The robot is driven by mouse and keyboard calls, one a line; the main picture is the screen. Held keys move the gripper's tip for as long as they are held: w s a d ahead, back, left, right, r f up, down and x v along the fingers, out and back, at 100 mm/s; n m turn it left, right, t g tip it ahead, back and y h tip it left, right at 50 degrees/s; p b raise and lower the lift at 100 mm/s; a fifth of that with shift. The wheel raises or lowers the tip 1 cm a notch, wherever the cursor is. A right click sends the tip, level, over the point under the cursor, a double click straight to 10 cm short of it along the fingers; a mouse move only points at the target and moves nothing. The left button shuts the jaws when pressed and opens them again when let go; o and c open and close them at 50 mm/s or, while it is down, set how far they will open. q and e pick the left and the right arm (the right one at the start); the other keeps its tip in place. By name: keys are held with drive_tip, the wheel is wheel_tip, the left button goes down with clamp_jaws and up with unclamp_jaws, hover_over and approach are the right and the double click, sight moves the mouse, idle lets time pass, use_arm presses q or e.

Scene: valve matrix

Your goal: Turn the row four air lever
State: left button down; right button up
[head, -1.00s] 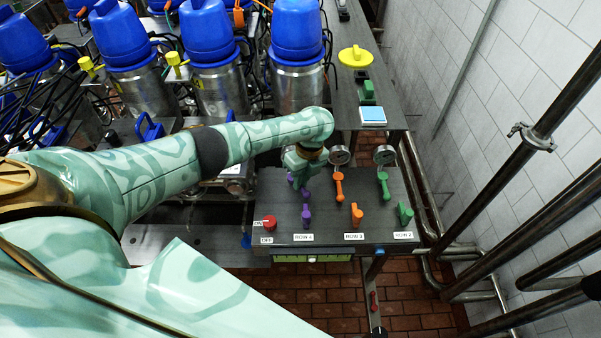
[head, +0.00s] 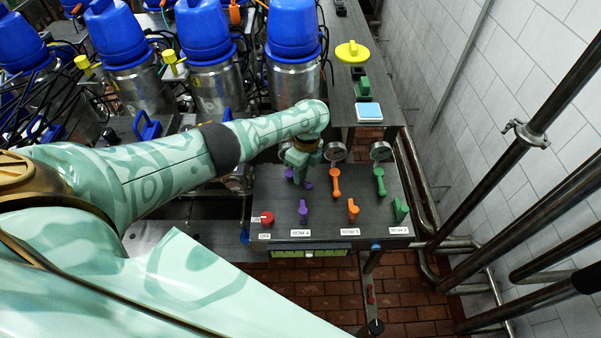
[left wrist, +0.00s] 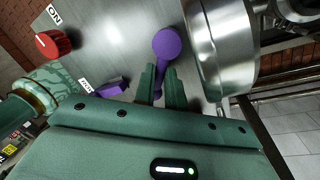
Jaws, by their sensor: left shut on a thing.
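The panel (head: 330,212) has purple levers in the column labelled ROW 4. My left gripper (head: 300,164) is at the upper purple lever (head: 308,185), just below its gauge. It is shut on this lever, which shows on both sides of the gripper and slants from upper left to lower right. In the left wrist view, the fingers (left wrist: 161,85) are around the narrow shaft of the purple lever (left wrist: 167,43), with its round end beyond them. The lower purple handle (head: 303,211) stands above the ROW 4 label and is untouched. My right gripper is not in view.
Orange (head: 335,181) and green (head: 379,182) levers stand to the right under gauges. A red knob (head: 267,218) with ON and OFF labels is at the panel's left. In the left wrist view a metal gauge body (left wrist: 222,45) is close beside the fingers.

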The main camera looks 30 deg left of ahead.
use_arm(q)
drive_tip(key=shift+w+r, duration=0.1)
drive_tip(key=c, duration=1.5)
unclamp_jaws()
drive_tip(key=shift+d, duration=0.1)
drive_tip(key=shift+o, duration=0.2)
drive_tip(key=shift+r, duration=0.4)
drive_tip(key=w+r+p, duration=0.3)
drive_tip(key=r+p, duration=0.1)
drive_tip(key=r, duration=1.1)
drive_tip(key=shift+d+p, duration=0.15)
drive_tip(key=shift+p, duration=0.25)
drive_tip(key=shift+r, duration=0.1)
